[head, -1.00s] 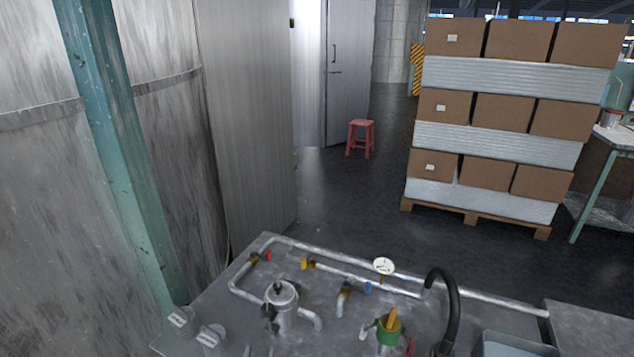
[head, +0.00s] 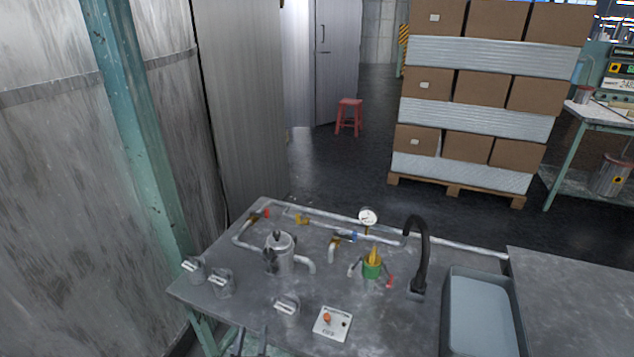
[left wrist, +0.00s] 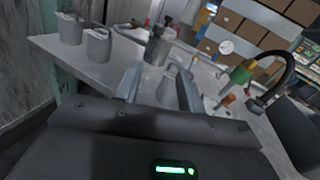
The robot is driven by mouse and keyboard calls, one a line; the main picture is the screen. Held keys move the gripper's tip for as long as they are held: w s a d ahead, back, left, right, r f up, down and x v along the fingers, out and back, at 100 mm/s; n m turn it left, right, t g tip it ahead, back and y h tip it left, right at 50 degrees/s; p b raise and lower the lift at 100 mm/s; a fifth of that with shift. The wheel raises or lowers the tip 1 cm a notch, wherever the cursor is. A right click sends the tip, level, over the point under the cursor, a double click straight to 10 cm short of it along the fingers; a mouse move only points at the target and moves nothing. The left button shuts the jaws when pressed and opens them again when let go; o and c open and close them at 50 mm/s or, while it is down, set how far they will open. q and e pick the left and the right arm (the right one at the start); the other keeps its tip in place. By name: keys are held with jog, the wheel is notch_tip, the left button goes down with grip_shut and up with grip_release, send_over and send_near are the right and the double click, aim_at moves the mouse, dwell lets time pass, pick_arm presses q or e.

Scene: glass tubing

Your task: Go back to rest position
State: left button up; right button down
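My left gripper (head: 251,342) shows at the bottom edge of the head view, only its fingertips, at the near left side of the metal bench (head: 390,305). In the left wrist view its two fingers (left wrist: 160,88) stand apart with nothing held between them. A grey fitting on the bench shows beyond the gap. My right gripper is in neither view.
The bench carries a metal pot (head: 281,255), pipes with a round gauge (head: 368,217), a green and yellow fitting (head: 372,266), a black curved spout (head: 424,240), a switch box (head: 332,324) and a grey basin (head: 482,315). A teal post (head: 135,130) stands at left.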

pick_arm(q)
notch_tip(320, 180, down, 15)
jog(key=w+a+n+g+h, duration=0.15)
jog(key=n+g, duration=0.25)
jog(key=n, duration=1)
jog(key=s+a+f+n+g+y, duration=0.1)
jog(key=s+a+f+n+g, duration=0.1)
jog(key=s+a+f+n, duration=0.45)
jog(key=s+a+f+n+g+y, duration=0.1)
jog(key=s+f+n+g, duration=0.15)
jog(key=f, duration=0.65)
jog(key=s+a+f+n+g+p, duration=0.1)
jog(key=s+a+f+n+g, duration=0.15)
jog(key=s+f, duration=0.4)
jog(key=s+a+f+n+g, duration=0.2)
jog(key=s+f+n, duration=0.2)
jog(key=s, duration=0.6)
jog(key=s+f+n+g, duration=0.1)
jog(key=s+f+g, duration=0.1)
jog(key=s, duration=0.7)
jog(key=s+f+n+g, duration=0.1)
jog(key=s+g, duration=0.1)
jog(key=s, duration=0.8)
jog(key=shift+a+f+p, duration=0.15)
jog(key=shift+f+p, duration=0.2)
jog(key=shift+f, duration=0.05)
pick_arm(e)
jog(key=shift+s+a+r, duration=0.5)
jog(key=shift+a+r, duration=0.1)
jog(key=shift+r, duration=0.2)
